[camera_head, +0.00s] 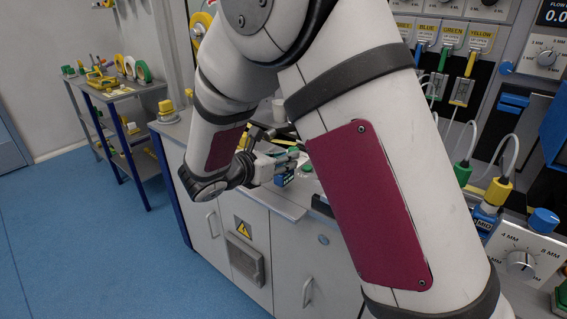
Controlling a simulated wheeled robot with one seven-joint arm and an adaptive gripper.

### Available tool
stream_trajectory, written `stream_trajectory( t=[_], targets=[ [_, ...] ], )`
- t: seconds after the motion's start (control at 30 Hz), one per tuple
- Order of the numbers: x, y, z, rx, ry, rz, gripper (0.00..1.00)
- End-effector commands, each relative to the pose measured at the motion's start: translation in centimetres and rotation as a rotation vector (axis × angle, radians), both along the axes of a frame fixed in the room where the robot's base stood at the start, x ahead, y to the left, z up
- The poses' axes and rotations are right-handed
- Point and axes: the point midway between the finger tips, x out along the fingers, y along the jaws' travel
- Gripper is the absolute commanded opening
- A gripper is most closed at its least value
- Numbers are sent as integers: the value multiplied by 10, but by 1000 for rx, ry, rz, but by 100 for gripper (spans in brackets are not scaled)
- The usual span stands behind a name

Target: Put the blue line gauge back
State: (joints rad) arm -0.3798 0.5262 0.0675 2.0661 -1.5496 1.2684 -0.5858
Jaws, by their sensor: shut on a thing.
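My gripper (281,162) is at the middle of the view, low over the bench and partly hidden by my own arm. It is shut on a small blue block (284,180), which looks like the blue line gauge. The block is small here, and its exact grip and any contact with the bench cannot be told. My arm covers part of the panel's left side.
The bench has white cabinet doors (256,236) below. Green and yellow capped fittings (497,192) with white cables and a dial box (523,257) stand at the right. A shelf rack (118,92) with yellow parts stands at the far left. The blue floor (90,240) is clear.

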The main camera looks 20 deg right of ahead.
Motion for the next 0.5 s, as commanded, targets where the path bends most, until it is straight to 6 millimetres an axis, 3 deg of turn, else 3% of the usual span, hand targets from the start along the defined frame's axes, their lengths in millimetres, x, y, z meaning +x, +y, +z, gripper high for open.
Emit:
stream_trajectory(
  t=[0.43,0.47,0.5],
  targets=[
    [0,0,-9,0,-1,0,0],
    [0,0,-9,0,-1,0,29],
    [0,0,-9,0,-1,0,38]
  ],
)
